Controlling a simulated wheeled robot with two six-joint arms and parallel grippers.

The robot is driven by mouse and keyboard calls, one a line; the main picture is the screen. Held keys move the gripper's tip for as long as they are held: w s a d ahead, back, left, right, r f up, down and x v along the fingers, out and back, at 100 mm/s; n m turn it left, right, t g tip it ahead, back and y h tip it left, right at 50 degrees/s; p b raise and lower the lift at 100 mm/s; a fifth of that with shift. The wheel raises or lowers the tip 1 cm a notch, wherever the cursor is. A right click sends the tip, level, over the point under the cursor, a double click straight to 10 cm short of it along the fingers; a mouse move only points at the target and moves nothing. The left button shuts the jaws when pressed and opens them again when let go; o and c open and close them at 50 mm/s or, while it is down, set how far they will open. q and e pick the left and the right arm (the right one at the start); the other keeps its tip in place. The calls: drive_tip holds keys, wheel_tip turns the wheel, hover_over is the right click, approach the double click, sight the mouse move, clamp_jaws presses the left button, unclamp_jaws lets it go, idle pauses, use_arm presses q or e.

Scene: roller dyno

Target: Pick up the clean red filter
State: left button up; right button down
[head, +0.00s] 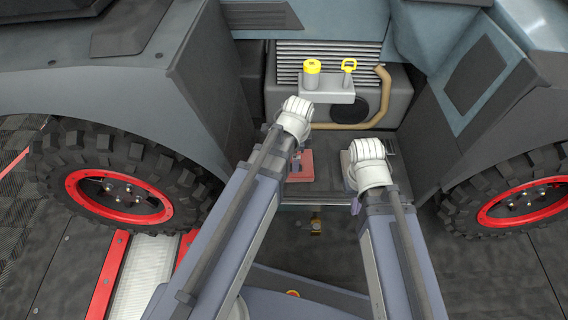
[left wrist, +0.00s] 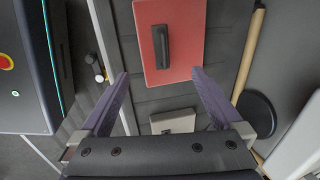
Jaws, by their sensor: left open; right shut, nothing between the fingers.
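The red filter is a flat red panel (left wrist: 147,42) with a black bar handle, lying on a dark surface at the top middle of the left wrist view. In the head view it (head: 306,160) shows partly, beside my left wrist. My left gripper (left wrist: 160,73) is open, with its purple fingers apart; the red filter lies beyond the fingertips, between their lines, and nothing is held. My right gripper (head: 355,206) is shut and empty, low in front of the vehicle bay; its fingers are mostly hidden by the arm.
A pale grey block (left wrist: 172,122) lies near the red filter. Behind are a grey ledge with yellow caps (head: 327,89), a tan hose (head: 384,90) and a ribbed grille (head: 325,52). Large tyres (head: 75,160) flank the bay. A red button panel (left wrist: 6,62) stands at left in the wrist view.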

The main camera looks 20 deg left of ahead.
sight(306, 171)
use_arm(q)
drive_tip(key=shift+w+a+f+b, duration=0.1)
drive_tip(key=shift+w+f+b, duration=0.1)
drive_tip(key=shift+f+b, duration=1.05)
drive_tip(key=f+b, duration=0.5)
drive_tip(key=shift+w+a+f, duration=0.1)
drive_tip(key=shift+w+a, duration=0.1)
drive_tip(key=shift+a, duration=0.2)
clamp_jaws()
